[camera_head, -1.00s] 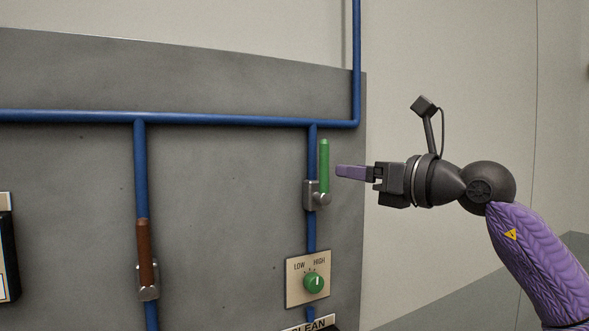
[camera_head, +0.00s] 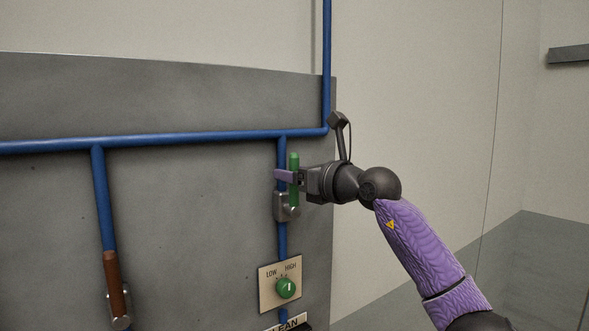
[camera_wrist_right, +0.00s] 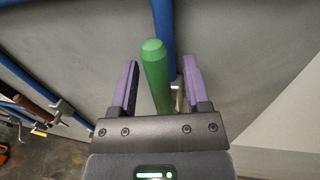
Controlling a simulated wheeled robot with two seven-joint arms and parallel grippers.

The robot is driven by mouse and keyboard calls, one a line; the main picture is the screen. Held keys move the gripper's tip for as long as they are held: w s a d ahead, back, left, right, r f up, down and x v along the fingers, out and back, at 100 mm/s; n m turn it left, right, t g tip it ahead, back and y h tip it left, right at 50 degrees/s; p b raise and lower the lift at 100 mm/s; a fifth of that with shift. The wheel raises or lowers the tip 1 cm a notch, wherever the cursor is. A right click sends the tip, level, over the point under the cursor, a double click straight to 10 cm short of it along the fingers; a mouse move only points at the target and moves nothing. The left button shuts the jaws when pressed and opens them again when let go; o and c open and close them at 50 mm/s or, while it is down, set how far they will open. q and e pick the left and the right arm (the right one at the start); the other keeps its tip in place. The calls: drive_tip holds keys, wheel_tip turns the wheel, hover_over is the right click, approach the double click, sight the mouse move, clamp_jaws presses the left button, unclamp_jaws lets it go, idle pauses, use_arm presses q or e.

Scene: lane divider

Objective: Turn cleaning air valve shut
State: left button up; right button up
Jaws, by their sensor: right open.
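The green valve handle (camera_head: 294,164) points up, in line with its blue pipe, above a metal valve body (camera_head: 287,207). A label that reads "CLEAN" in part sits below on the same pipe line. My right gripper (camera_head: 285,176) is at the upper part of the green handle. In the right wrist view the green handle (camera_wrist_right: 155,78) stands between the two purple fingers of my right gripper (camera_wrist_right: 158,85), with gaps on both sides. The gripper is open. My left gripper is not in view.
A green LOW/HIGH knob (camera_head: 285,288) sits on a plate below the valve. A brown-handled valve (camera_head: 113,283) is on another blue pipe to the left. A horizontal blue pipe (camera_head: 190,137) runs above.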

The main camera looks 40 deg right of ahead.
clamp_jaws()
idle(1.3)
